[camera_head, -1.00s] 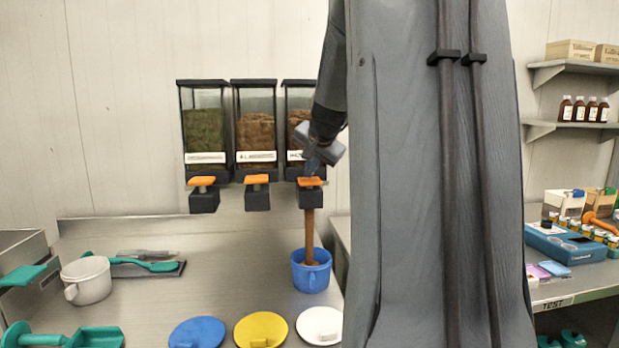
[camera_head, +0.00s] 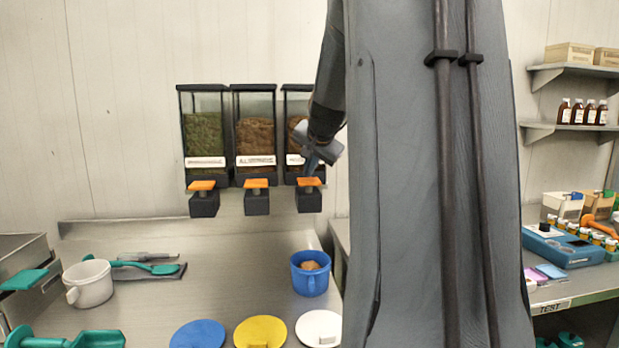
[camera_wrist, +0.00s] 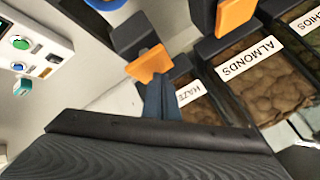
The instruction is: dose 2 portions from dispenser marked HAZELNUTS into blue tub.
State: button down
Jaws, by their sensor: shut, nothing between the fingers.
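The right-hand dispenser (camera_head: 296,108) of three on the wall is partly hidden by my arm; in the wrist view its label (camera_wrist: 190,92) reads "HAZE". Its orange lever (camera_head: 309,183) shows in the head view, and it also shows in the wrist view (camera_wrist: 148,64). My gripper (camera_head: 312,170) is shut and empty, its fingertips (camera_wrist: 160,88) right at this lever; I cannot tell whether they touch. The blue tub (camera_head: 309,284) stands upright on the counter below this dispenser's spout, with brown contents (camera_head: 311,265) showing inside. No stream falls now.
The middle dispenser (camera_head: 256,135) is marked ALMONDS in the wrist view. A green-filled one (camera_head: 205,135) hangs left. Blue (camera_head: 197,334), yellow (camera_head: 260,331) and white lids (camera_head: 319,328) lie in front. A white mug-like tub (camera_head: 90,285) and teal scoop (camera_head: 155,268) are left.

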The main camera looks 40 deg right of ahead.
aim_at(309, 181)
jog(key=shift+r, duration=0.45)
notch_tip(309, 181, up, 5)
jog(key=p, duration=0.4)
jog(key=shift+p, duration=0.35)
dwell(2.7)
